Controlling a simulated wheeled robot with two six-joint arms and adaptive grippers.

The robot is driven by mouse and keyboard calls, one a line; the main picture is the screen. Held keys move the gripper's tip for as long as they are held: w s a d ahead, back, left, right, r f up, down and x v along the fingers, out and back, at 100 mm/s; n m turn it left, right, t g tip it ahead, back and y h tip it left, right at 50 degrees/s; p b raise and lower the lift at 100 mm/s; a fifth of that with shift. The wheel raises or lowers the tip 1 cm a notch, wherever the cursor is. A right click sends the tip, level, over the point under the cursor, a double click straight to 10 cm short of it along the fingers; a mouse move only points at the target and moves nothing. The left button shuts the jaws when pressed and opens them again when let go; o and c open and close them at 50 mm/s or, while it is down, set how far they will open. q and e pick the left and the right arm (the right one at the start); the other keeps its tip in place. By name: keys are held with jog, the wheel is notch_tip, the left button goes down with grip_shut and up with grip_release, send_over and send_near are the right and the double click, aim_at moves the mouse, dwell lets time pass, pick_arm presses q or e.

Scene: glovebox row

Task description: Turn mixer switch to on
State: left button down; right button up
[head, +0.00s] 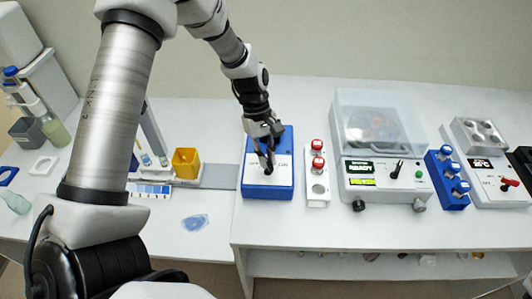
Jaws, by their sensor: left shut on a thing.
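The mixer (254,190) is a blue box with a white top panel, standing on the bench in the middle of the head view. An "ON" label shows on the right side of its panel. My left gripper (267,161) reaches down from above onto the panel and is shut on the small dark switch (268,171). The fingers cover much of the switch, so I cannot tell its exact position. My right gripper is not in view.
A white rack (318,190) with red-capped vials stands just right of the mixer. Beyond it are a clear-lidded centrifuge (378,172), a blue vial rack (448,185) and a heater unit (487,176). A yellow container (186,163) sits on a balance to the left.

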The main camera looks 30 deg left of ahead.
pick_arm(q)
jog(key=shift+m+g+p, duration=0.3)
jog(key=shift+m+p, duration=0.05)
jog(key=shift+m, duration=0.75)
jog(key=shift+y, duration=0.3)
jog(key=c, duration=1.2)
grip_release()
jog(key=shift+w, duration=0.1)
jog(key=v, duration=1.2)
jog(key=shift+f, duration=0.1)
